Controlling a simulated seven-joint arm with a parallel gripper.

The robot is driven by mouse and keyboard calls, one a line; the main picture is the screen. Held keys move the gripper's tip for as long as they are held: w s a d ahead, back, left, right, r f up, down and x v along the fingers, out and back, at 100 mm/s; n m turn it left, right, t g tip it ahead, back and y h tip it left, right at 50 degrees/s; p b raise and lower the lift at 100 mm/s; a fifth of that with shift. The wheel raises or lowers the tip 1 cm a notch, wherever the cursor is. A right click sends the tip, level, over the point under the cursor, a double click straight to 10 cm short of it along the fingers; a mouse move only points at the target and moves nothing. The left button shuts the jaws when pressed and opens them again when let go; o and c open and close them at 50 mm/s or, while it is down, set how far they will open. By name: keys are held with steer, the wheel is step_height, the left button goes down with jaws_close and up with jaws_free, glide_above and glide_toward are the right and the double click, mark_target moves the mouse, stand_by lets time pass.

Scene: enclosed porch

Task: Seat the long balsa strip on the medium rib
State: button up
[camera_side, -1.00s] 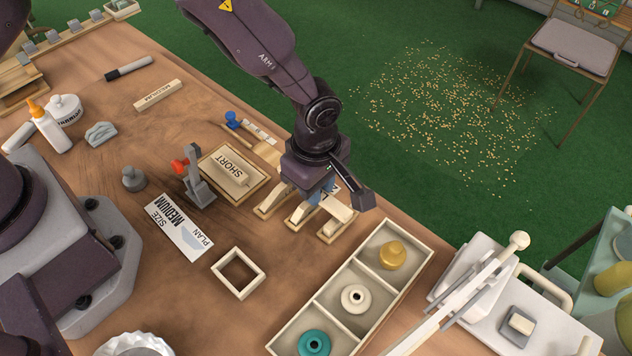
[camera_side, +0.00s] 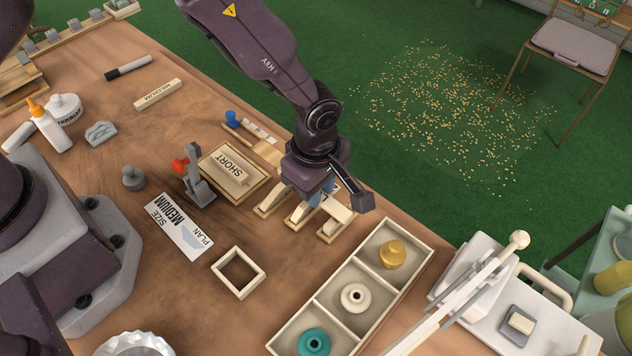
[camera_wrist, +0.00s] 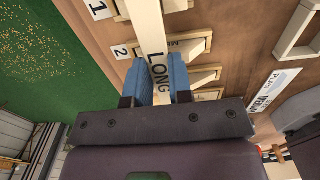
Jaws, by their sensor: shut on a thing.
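My gripper (camera_wrist: 160,82) has blue fingers and is shut on the long balsa strip (camera_wrist: 149,30), marked LONG, in the wrist view. The strip runs away from the fingers to the top edge. The medium rib (camera_wrist: 191,46), with its label partly covered, lies beside and partly behind the strip. I cannot tell whether the strip touches it. In the side view my gripper (camera_side: 322,193) is low over the row of pale wooden ribs (camera_side: 272,200) near the table's far edge, and the arm hides part of them.
The short strip (camera_side: 232,168) lies on a board beside a red-tipped clamp (camera_side: 193,180). A medium strip (camera_side: 157,94) lies farther left. A square frame (camera_side: 259,288) and a three-part tray (camera_side: 283,341) stand nearer. Numbered cards (camera_wrist: 121,52) lie by the ribs.

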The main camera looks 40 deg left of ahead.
steer(key=shift+f, duration=0.35)
steer(key=o, duration=1.5)
steer(key=shift+r, duration=0.15)
steer(key=shift+r, duration=3.35)
